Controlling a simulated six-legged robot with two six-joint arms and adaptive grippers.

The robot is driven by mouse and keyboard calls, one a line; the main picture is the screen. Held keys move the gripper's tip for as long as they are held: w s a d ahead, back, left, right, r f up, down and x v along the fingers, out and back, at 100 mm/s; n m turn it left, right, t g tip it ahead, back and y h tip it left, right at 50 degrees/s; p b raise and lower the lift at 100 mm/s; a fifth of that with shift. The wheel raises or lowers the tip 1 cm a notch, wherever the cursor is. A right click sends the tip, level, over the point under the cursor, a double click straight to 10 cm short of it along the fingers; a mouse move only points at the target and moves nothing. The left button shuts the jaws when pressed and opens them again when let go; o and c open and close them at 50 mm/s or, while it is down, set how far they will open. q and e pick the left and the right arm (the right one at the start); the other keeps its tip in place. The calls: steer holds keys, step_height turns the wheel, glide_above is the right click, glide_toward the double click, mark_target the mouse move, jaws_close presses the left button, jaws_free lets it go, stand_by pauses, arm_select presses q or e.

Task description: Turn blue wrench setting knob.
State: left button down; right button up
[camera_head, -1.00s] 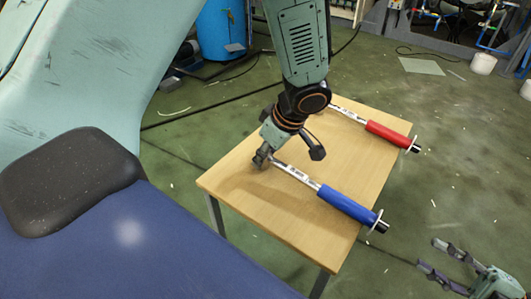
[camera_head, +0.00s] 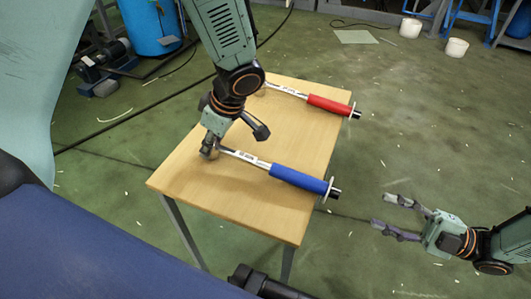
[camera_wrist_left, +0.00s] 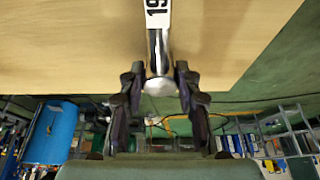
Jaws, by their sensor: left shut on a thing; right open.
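The blue wrench (camera_head: 297,179) lies on the wooden table, its blue handle pointing right. Its setting knob (camera_head: 335,192) is a dark end piece past a pale ring, at the handle's right end. My left gripper (camera_head: 209,152) is shut on the wrench's metal head at the left end. In the left wrist view the wrench head (camera_wrist_left: 159,86) sits between the two fingers, with a "19" label above it. My right gripper (camera_head: 385,212) is open and empty, off the table's right side, its fingers pointing left toward the knob and apart from it.
A red-handled wrench (camera_head: 329,105) lies farther back on the same table (camera_head: 235,205). A blue barrel (camera_head: 150,25) and machinery stand at the back left. White buckets (camera_head: 457,47) stand at the back right. The green floor right of the table is mostly clear.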

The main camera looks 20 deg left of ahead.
mark_target(334, 193)
steer(key=a+r+m+g+h, duration=0.1)
steer(key=a+m, duration=0.8)
steer(key=m, duration=1)
steer(key=shift+w+a+r+m, duration=0.15)
steer(key=shift+a+m, duration=0.1)
steer(key=shift+m, duration=0.05)
stand_by(0.4)
jaws_close()
stand_by(0.4)
